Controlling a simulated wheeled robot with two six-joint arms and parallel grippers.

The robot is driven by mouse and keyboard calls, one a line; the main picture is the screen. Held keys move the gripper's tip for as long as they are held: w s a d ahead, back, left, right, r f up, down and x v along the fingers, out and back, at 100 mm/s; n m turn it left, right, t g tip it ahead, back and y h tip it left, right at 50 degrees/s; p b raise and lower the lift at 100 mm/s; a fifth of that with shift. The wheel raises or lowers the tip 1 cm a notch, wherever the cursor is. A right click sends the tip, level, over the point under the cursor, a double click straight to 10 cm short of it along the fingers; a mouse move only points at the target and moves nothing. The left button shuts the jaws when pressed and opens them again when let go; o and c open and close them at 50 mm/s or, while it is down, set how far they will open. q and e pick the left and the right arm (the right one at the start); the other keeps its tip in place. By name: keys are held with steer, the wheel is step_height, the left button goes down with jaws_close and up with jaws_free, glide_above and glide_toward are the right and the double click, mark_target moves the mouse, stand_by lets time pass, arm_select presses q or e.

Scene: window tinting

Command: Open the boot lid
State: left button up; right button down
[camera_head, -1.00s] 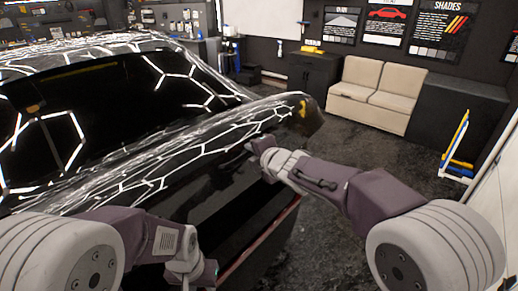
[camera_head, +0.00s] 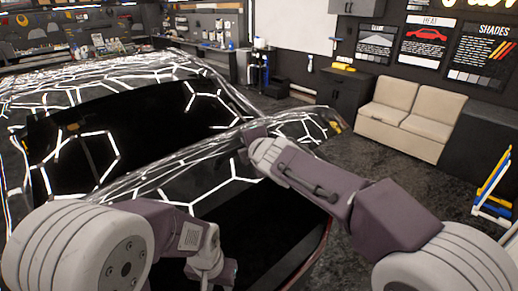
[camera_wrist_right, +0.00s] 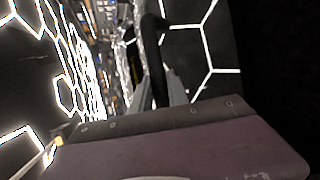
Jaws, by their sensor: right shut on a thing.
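The boot lid (camera_head: 298,127) is the glossy black rear panel of the car, with white hexagon light lines reflected in it. It shows raised at its rear edge, below the dark rear window (camera_head: 150,120). My right gripper (camera_head: 254,136) is at the lid's rear edge. In the right wrist view, its fingers (camera_wrist_right: 160,95) are closed around a dark curved bar (camera_wrist_right: 155,55) on the lid. The fingertips are mostly hidden in the head view. My left gripper (camera_head: 222,275) is low at the bottom edge, apart from the lid; its jaws are unclear.
A beige sofa (camera_head: 405,115) and a dark cabinet (camera_head: 347,98) stand at the back right. A yellow and blue stand (camera_head: 493,185) is at the far right. Dark open floor (camera_head: 365,160) lies between the car and the sofa.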

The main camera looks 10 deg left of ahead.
arm_select(q)
steer(key=shift+w+a+r, duration=0.1)
steer(key=shift+w+r, duration=0.2)
steer(key=shift+w, duration=0.2)
arm_select(e)
steer(key=shift+w+a+r, duration=0.35)
steer(key=shift+a+r, duration=0.15)
steer(key=shift+r, duration=0.15)
steer(key=c, duration=1.3)
jaws_free()
arm_select(q)
step_height(320, 180, down, 2)
steer(key=shift+f+b, duration=0.2)
steer(key=shift+b, duration=0.8)
arm_select(e)
steer(key=v, duration=0.9)
